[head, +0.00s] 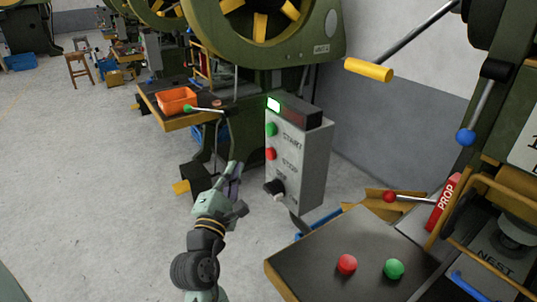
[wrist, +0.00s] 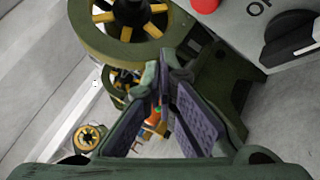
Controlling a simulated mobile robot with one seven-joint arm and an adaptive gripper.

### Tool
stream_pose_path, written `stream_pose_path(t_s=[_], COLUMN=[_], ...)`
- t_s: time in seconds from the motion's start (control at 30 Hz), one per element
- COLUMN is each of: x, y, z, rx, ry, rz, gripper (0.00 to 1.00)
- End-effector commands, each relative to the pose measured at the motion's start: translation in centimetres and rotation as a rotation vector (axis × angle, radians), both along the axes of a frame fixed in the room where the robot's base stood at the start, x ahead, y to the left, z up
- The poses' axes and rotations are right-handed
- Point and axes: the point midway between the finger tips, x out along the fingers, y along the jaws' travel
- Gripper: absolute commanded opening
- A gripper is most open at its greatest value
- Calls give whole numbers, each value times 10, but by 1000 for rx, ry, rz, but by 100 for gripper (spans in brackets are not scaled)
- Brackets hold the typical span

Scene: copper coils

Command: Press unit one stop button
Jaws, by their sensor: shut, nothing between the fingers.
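A grey control box (head: 300,165) stands left of the right-hand machine. Its front has a green START button (head: 271,129), a red STOP button (head: 270,153) below it and a black rotary knob (head: 275,187) lower down. My gripper (head: 236,172) is shut and empty, to the left of the box and apart from it, a little lower than the STOP button. In the wrist view my fingertips (wrist: 165,72) meet near the middle. The red button (wrist: 205,4) is cut off at the top edge there, beside partly visible lettering and the black knob (wrist: 290,40).
A white-green lamp (head: 273,104) is lit atop the box. A table (head: 330,235) at front right carries another red button (head: 347,264) and green button (head: 394,269). A green press (head: 230,80) with an orange bin (head: 177,100) stands behind. The floor at left is clear.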

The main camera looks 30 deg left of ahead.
Motion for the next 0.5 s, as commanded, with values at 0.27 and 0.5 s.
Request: stream_pose_path(t_s=[0.27, 0.5], x=[37, 52], y=[-16, -22], z=[3, 1], rx=[-1, 1], ry=[0, 0], rz=[-3, -2], gripper=[0, 0])
